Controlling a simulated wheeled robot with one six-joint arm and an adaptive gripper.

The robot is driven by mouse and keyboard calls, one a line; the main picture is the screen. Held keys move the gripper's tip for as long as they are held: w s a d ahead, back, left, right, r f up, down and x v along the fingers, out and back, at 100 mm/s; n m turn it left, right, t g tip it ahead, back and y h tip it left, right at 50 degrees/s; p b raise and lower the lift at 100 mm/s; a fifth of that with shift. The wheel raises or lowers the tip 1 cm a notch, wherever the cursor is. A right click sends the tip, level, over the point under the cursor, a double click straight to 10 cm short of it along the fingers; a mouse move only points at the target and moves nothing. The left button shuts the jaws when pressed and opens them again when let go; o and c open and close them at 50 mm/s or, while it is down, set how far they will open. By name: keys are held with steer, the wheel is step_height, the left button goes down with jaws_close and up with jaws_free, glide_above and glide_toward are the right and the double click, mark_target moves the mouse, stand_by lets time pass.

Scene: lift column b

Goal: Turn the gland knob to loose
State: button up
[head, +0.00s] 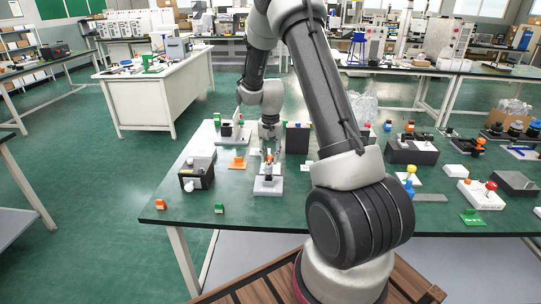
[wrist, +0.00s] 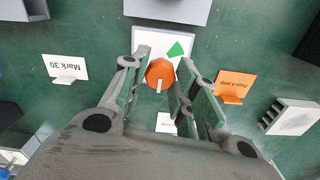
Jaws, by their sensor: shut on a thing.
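The gland knob (wrist: 160,72) is orange and faceted, with a white pointer mark on its edge toward the bottom of the wrist view. It stands over a white plate (wrist: 150,40) that carries a green triangle (wrist: 175,49). My gripper (wrist: 158,68) has its two fingers on either side of the knob and is shut on it. A small white label below the knob is partly covered and unreadable.
A "Mark 30" card (wrist: 66,68) stands left and an orange card (wrist: 234,84) right. A vented pale block (wrist: 291,117) is at lower right. A dark box (head: 197,172) stands on the table's left. The table front near the small green card (head: 219,209) is largely clear.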

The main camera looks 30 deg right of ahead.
mark_target(271, 156)
steer(key=shift+w, duration=0.1)
steer(key=o, duration=1)
step_height(271, 156, up, 12)
steer(key=shift+r, duration=0.1)
